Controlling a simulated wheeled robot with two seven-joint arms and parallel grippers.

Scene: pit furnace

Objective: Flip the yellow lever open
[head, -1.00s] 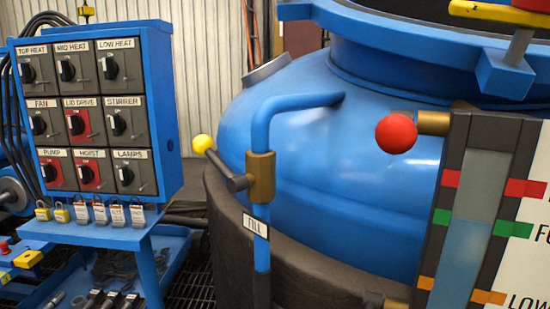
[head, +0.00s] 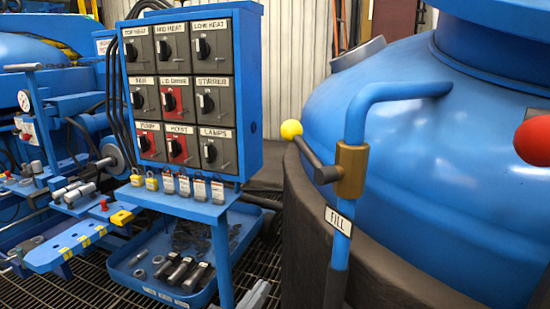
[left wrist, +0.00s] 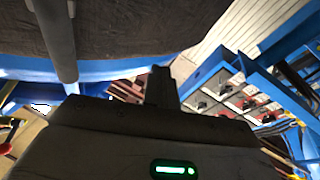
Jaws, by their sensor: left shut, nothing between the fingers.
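The lever with the yellow ball knob (head: 291,130) has a dark arm that runs down and right to a brass valve body (head: 350,172). The valve sits on the blue pipe (head: 356,118) labelled FILL. The knob points up and left, away from the pipe. My left gripper (head: 257,294) shows only as a small grey tip at the bottom edge of the head view, below and left of the lever and apart from it. In the left wrist view its fingers (left wrist: 160,86) are together and empty; the lever cannot be made out there. My right gripper is not in view.
A blue switch panel (head: 250,90) with hanging padlocks stands left of the lever. A blue tray (head: 165,290) with loose parts is below it. The big blue vessel (head: 430,190) is right behind the pipe. A red ball (head: 535,140) is at the right edge.

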